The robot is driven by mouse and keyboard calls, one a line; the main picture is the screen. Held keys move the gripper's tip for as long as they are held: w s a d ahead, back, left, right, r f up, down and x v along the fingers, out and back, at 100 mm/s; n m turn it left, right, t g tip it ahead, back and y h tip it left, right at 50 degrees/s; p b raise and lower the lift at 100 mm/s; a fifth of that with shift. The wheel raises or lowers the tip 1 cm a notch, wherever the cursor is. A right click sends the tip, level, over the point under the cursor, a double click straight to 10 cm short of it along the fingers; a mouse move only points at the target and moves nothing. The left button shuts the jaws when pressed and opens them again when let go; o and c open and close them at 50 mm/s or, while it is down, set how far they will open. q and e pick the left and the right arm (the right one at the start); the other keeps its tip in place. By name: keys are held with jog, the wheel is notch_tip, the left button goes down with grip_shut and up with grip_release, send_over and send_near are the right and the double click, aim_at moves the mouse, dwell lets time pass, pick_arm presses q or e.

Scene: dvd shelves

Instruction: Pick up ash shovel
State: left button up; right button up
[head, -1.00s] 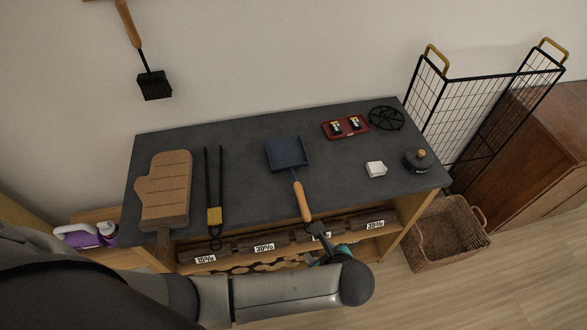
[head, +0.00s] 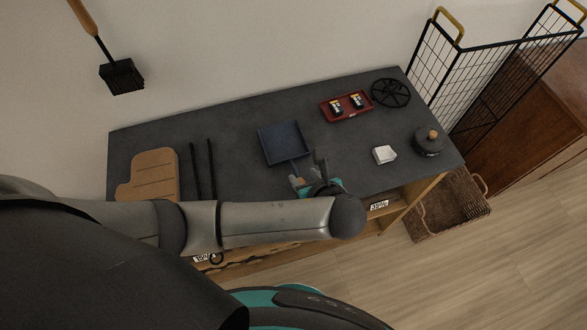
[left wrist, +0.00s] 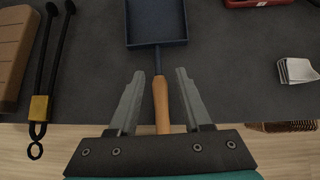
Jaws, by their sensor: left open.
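The ash shovel (head: 285,143) lies on the dark table top, with a dark blue square pan and a wooden handle. In the left wrist view its pan (left wrist: 156,22) is at the top and its handle (left wrist: 161,97) runs down between my fingers. My left gripper (head: 310,172) is over the handle near the table's front edge. In the left wrist view my left gripper (left wrist: 157,88) is open, one finger on each side of the handle, with gaps on both sides. In the head view my arm hides most of the handle. My right gripper is not in view.
Black tongs (head: 203,168) and a wooden mitt-shaped board (head: 152,176) lie left of the shovel. A red tray (head: 346,106), a black round trivet (head: 390,93), a white block (head: 384,154) and a small dark pot (head: 428,141) are right. A wicker basket (head: 446,211) stands on the floor.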

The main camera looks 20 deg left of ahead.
aim_at(295, 167)
pick_arm(q)
jog(key=shift+x, duration=0.95)
jog(key=shift+b+x, duration=0.4)
jog(key=shift+x, duration=0.4)
jog(key=x, duration=0.2)
jog(key=b+x, duration=0.1)
jog(key=shift+w+a, duration=0.25)
jog(key=shift+a, duration=0.2)
jog(key=shift+w+a+f+b, duration=0.2)
jog(key=shift+w+f+b, duration=0.1)
jog(key=shift+f+b, duration=0.05)
jog(key=c, duration=0.4)
grip_shut()
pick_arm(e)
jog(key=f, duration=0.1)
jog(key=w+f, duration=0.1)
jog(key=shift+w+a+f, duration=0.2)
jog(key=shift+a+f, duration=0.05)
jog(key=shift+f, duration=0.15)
